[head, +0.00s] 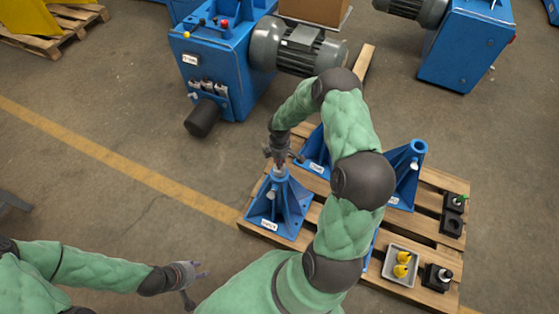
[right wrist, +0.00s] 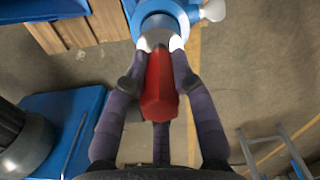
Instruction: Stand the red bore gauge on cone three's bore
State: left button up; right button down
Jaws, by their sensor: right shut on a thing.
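The red bore gauge (right wrist: 158,88) is between the fingers of my right gripper (right wrist: 161,42), which is shut on it. In the head view the right gripper (head: 280,160) points down just over the top of the front-left blue cone (head: 277,207). In the right wrist view the gauge's lower end meets the blue cone's top (right wrist: 160,22); I cannot tell whether it sits in the bore. The cone's label is too small to read. My left gripper (head: 190,275) is open and empty, low at left, away from the pallet.
The wooden pallet (head: 425,240) also holds other blue cones, one upright at right (head: 409,175) and one partly behind my right arm (head: 316,153). A green gauge (head: 460,199), black holders (head: 451,224) and a grey tray (head: 389,273) with yellow pieces stand at right. Blue machines stand behind.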

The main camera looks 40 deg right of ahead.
jog(key=shift+f, duration=0.4)
jog(key=c, duration=1)
grip_release()
jog(key=shift+r, duration=0.1)
